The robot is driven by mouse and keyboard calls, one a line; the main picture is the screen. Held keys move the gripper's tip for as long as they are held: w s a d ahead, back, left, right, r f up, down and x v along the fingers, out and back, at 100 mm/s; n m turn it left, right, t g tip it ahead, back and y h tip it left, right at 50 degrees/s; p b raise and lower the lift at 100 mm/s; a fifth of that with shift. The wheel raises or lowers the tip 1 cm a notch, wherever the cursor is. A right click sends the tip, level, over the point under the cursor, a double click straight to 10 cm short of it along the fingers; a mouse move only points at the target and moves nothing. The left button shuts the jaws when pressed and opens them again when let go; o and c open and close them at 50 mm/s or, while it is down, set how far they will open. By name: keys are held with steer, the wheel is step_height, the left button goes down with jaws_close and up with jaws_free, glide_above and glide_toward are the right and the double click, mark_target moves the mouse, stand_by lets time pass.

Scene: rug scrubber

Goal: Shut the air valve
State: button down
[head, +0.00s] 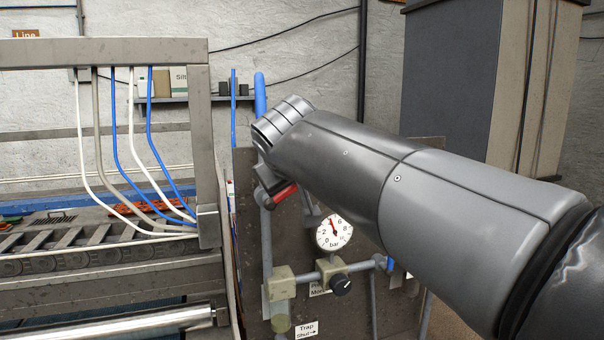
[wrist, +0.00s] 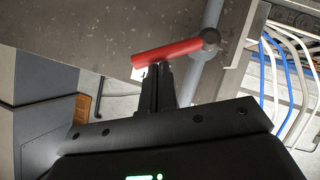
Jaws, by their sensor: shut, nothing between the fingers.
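The air valve has a red lever handle (wrist: 165,54) with a grey round hub (wrist: 209,39) on a grey pipe (wrist: 208,80) in the wrist view. In the head view the red handle (head: 285,194) shows just under my arm, slanting across beside the upright pipe (head: 266,245). My gripper (wrist: 157,70) is shut and empty. In the wrist view its black fingertips are right at the middle of the handle; whether they touch it cannot be told. In the head view my arm covers most of the valve and gripper.
A pressure gauge (head: 334,232) and a regulator with a black knob (head: 341,284) sit on the panel (head: 300,260) below the handle. A metal frame (head: 207,160) with blue and white hoses stands left. A grey cabinet (head: 450,80) stands behind right.

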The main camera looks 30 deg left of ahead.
steer(key=shift+w+d+f+m+g+y, duration=0.3)
steer(key=shift+w+d+f+m+g, duration=0.15)
steer(key=shift+f, duration=0.2)
steer(key=shift+w+d+f+m+g+y, duration=0.35)
steer(key=shift+w+d+f, duration=0.1)
steer(key=shift+f, duration=0.3)
steer(key=s+d+r, duration=0.6)
steer(key=r, duration=0.3)
steer(key=shift+s+d+r, duration=0.2)
steer(key=shift+s+r, duration=0.05)
steer(key=shift+r, duration=0.05)
steer(key=v, duration=0.9)
